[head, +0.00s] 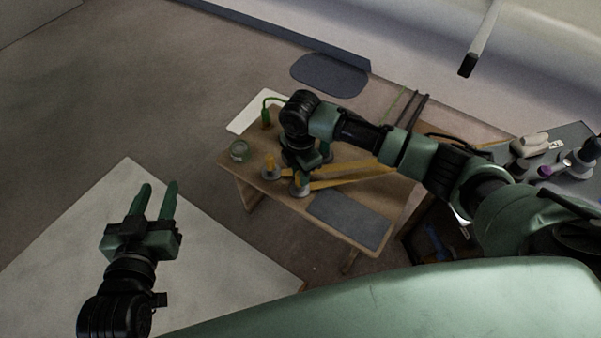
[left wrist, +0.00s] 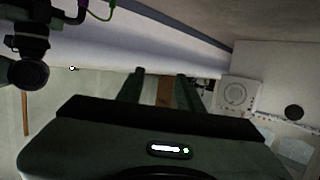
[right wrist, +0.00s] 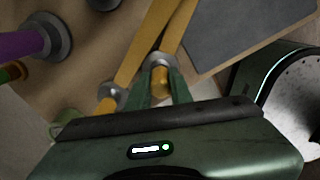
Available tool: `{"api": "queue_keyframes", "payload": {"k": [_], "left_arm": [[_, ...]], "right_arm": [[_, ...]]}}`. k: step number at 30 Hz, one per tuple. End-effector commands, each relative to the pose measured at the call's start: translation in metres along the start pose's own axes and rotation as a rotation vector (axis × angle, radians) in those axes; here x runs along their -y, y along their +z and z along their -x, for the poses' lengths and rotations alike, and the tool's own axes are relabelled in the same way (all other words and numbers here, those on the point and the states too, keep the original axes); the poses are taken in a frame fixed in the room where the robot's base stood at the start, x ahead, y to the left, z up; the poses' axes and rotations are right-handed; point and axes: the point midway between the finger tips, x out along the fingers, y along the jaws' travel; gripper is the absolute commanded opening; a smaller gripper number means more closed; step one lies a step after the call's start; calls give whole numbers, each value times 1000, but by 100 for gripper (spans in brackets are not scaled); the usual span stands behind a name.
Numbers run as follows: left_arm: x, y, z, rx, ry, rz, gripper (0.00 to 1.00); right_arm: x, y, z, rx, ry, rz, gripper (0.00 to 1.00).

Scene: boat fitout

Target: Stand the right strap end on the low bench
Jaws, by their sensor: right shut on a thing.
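The low bench (head: 235,165) is a wooden table in the middle of the head view. Two yellow straps lie across it, ending in yellow posts with round grey discs. The right strap end (head: 300,188) is at the bench's near side, under my right gripper (head: 308,176). In the right wrist view its yellow post (right wrist: 160,84) is between my closed fingers, with the grey disc (right wrist: 160,60) beyond them. I cannot tell whether it touches the bench top. The other strap end (head: 269,171) stands just left of it. My left gripper (head: 157,198) is open and empty, away from the bench.
A dark grey mat (head: 348,218) covers the bench's near right part. A pale board (head: 70,235) is at the lower left. A side table (head: 575,135) with several items stands at the right.

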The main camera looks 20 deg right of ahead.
Motion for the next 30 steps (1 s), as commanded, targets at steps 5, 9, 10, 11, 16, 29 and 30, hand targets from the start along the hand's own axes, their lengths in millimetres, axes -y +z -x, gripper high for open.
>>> {"api": "queue_keyframes", "payload": {"k": [5,9,10,11,16,29,30], "left_arm": [[0,2,0,13,-1,0,36],[0,2,0,13,-1,0,36],[0,2,0,12,-1,0,36],[0,2,0,12,-1,0,36],[0,2,0,12,-1,0,36],[9,61,23,329,-19,1,36],[10,70,28,376,-22,2,36]], "right_arm": [[0,0,-2,0,0,0,27],[0,0,-2,0,0,0,43],[0,0,-2,0,0,0,43],[0,0,-2,0,0,0,43],[0,0,-2,0,0,0,43],[-1,0,43,-1,2,1,43],[-1,0,48,-1,2,1,43]]}}
